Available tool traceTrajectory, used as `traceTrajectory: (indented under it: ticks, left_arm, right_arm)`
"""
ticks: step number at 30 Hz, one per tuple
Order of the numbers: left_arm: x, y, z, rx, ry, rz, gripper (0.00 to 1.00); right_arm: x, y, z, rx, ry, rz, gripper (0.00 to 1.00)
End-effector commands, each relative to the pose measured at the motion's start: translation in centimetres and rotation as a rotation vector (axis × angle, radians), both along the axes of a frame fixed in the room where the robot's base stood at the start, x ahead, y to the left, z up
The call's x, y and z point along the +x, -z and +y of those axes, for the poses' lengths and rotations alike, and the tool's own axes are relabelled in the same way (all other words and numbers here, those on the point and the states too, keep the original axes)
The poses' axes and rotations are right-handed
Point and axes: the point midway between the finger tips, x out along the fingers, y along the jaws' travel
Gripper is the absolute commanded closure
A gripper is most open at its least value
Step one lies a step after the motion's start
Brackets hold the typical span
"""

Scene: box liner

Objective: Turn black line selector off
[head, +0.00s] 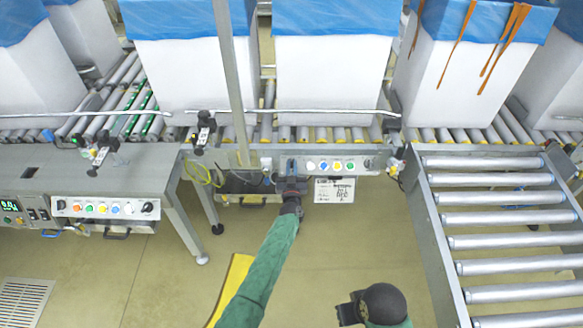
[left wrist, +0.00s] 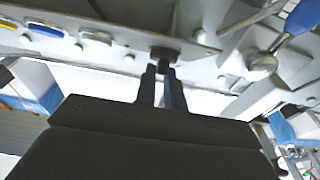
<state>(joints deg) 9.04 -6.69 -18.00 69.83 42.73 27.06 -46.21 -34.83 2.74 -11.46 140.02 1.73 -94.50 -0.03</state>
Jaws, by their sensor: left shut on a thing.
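The middle control panel (head: 330,165) is a grey strip with a row of coloured buttons on the conveyor's front edge. My left gripper (head: 291,168) is at the left end of this row. In the left wrist view, the left gripper's fingers (left wrist: 163,80) are shut on a small black selector (left wrist: 164,55) on the panel's underside-looking face. The selector's pointer direction is hidden by the fingers. White and blue buttons (left wrist: 45,30) sit beside it. My right gripper (head: 350,310) is low in the head view, away from the panel; its fingers are not clear.
A second panel (head: 105,208) with coloured buttons and black knobs is on the left table. White boxes with blue liners (head: 333,75) stand on the roller conveyor behind. A paper label (head: 334,190) hangs below the middle panel. A roller section (head: 495,220) stands at right.

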Motion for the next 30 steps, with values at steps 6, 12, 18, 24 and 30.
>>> traceTrajectory:
  ticks: [6, 12, 18, 24, 30]
  left_arm:
    - [0.0, 0.0, 0.0, 0.001, 0.0, 0.0, 1.0]
    - [0.0, 0.0, 0.0, 0.001, 0.0, 0.0, 0.67]
    - [0.0, 0.0, 0.0, 0.001, 0.0, 0.0, 0.67]
    - [-0.7, 0.3, 0.0, 0.0, 0.0, 0.001, 0.67]
    - [-3.0, 0.7, 0.0, 0.0, 0.0, 0.001, 0.67]
  right_arm:
    - [0.0, 0.0, 0.0, 0.0, 0.0, 0.0, 0.64]
    - [0.1, 0.0, 0.0, -0.001, -0.002, -0.001, 0.64]
    - [0.1, 0.0, 0.0, -0.002, -0.003, -0.002, 0.64]
    - [0.2, 0.1, 0.0, 0.0, -0.004, -0.005, 0.64]
    - [0.3, 0.7, 0.5, 0.01, -0.009, -0.013, 0.64]
